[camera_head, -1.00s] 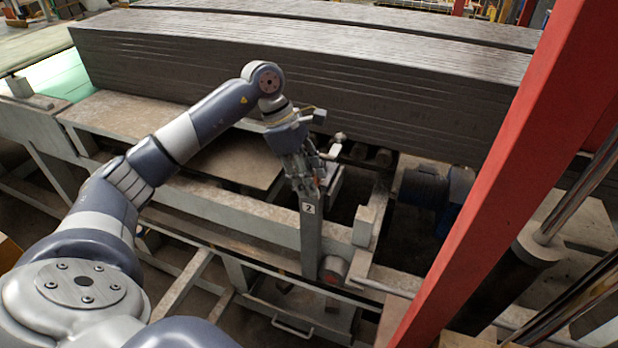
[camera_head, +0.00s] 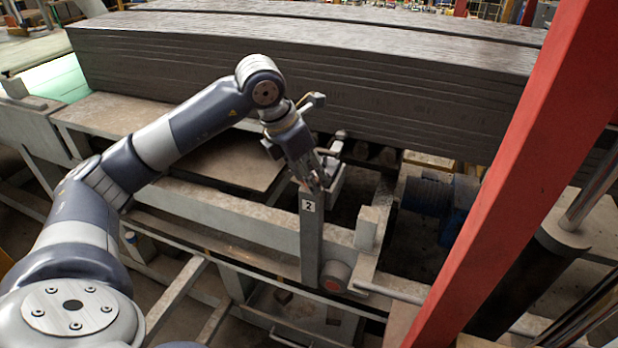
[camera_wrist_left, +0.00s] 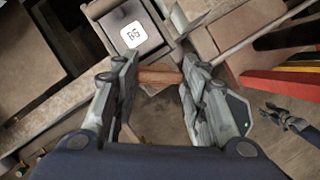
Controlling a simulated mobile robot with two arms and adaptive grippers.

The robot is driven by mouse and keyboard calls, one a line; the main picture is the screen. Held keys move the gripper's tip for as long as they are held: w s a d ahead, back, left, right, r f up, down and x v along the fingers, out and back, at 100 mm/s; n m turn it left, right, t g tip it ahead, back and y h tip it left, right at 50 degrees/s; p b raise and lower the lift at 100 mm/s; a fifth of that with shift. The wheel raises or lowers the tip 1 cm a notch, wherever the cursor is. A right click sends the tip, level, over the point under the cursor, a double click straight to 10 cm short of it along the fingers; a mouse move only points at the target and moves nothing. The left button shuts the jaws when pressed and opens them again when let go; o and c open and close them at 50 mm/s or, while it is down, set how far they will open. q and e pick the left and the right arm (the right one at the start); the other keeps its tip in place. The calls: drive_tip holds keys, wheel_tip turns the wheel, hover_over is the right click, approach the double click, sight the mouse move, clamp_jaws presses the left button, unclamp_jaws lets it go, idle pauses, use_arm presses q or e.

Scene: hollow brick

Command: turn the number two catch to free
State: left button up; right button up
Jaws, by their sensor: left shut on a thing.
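The number two catch is an upright grey metal bar (camera_head: 311,245) in the head view, with a white label reading 2 (camera_head: 308,206) near its top. A round pivot with a reddish end (camera_head: 333,280) sits at its foot. My left gripper (camera_head: 316,183) is at the top of the bar. In the left wrist view, its fingers (camera_wrist_left: 160,80) are shut on a brownish rod-like handle (camera_wrist_left: 158,76), which lies across between them. A dark claw-like shape (camera_wrist_left: 287,118) at the right may be my right gripper; its jaws are too small to judge.
A long stack of grey boards (camera_head: 300,75) stands behind the frame. A slanting red post (camera_head: 500,190) is at the right, with a blue motor (camera_head: 440,195) left of it. A short pale block (camera_head: 367,228) rises beside the bar. Another label (camera_wrist_left: 132,34) shows in the wrist view.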

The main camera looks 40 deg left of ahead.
use_arm(q)
drive_tip(key=n+y+b, duration=0.1)
drive_tip(key=n, duration=0.3)
drive_tip(key=shift+d+y, duration=0.15)
drive_tip(key=shift+y, duration=0.25)
drive_tip(key=shift+n+y+b, duration=0.5)
drive_tip(key=shift+n+b, duration=0.05)
drive_tip(key=shift+n, duration=0.95)
drive_tip(key=o, duration=1.1)
drive_tip(key=shift+c, duration=0.2)
drive_tip(key=shift+r, duration=0.1)
drive_tip(key=v, duration=1.2)
drive_tip(key=shift+d, duration=0.1)
